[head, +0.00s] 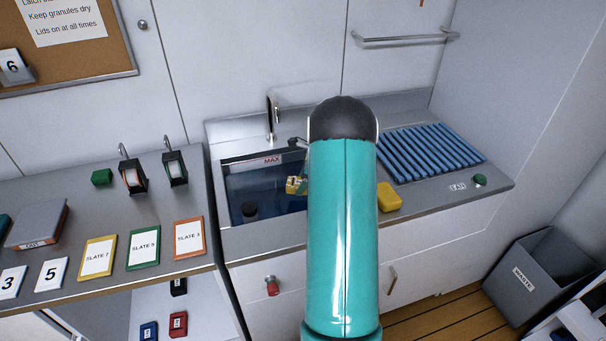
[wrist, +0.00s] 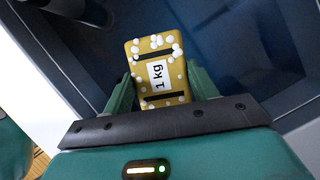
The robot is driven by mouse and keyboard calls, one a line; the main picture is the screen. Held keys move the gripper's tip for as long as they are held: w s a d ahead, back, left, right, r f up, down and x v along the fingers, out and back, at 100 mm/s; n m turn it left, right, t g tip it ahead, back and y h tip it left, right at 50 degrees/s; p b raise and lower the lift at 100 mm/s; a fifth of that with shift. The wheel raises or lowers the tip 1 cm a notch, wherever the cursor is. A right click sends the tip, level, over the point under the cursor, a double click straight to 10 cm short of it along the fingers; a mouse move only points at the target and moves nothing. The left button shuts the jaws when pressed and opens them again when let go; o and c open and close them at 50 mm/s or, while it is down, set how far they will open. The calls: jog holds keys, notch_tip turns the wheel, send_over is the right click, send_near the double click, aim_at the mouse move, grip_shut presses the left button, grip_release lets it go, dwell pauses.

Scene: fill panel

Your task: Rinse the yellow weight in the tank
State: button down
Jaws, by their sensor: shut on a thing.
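The yellow weight (wrist: 173,66), marked 1 kg with two dark stripes, sits between the green fingers of my gripper (wrist: 161,88) in the wrist view. White granules or beads dot its face, mostly at the far end and along the edges. My gripper is shut on it. In the head view the weight (head: 294,186) shows over the dark blue tank (head: 232,180), just left of my teal arm, which hides most of the gripper. I cannot tell whether the weight touches the water. A MAX mark shows on the tank's back wall.
A dark round object (head: 249,210) is in the tank's left part. A tap (head: 271,120) stands behind. Right of my arm are a yellow block (head: 388,197) and a blue ribbed rack (head: 430,152).

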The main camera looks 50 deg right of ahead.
jog(key=shift+d+f, duration=0.1)
jog(key=shift+f, duration=7.9)
jog(key=shift+s+d, duration=0.3)
jog(key=shift+d, duration=0.25)
jog(key=shift+s+d, duration=0.3)
jog(key=shift+d, duration=0.2)
jog(key=shift+w+a, duration=0.3)
jog(key=shift+a, duration=0.25)
jog(key=shift+w+a, duration=0.3)
jog(key=shift+a, duration=0.25)
jog(key=shift+s+d, duration=0.3)
jog(key=shift+d, duration=0.25)
jog(key=shift+s+d, duration=0.3)
jog(key=shift+d, duration=0.25)
jog(key=shift+w+a, duration=0.3)
jog(key=shift+a, duration=0.25)
jog(key=shift+w+a, duration=0.3)
jog(key=shift+a, duration=0.2)
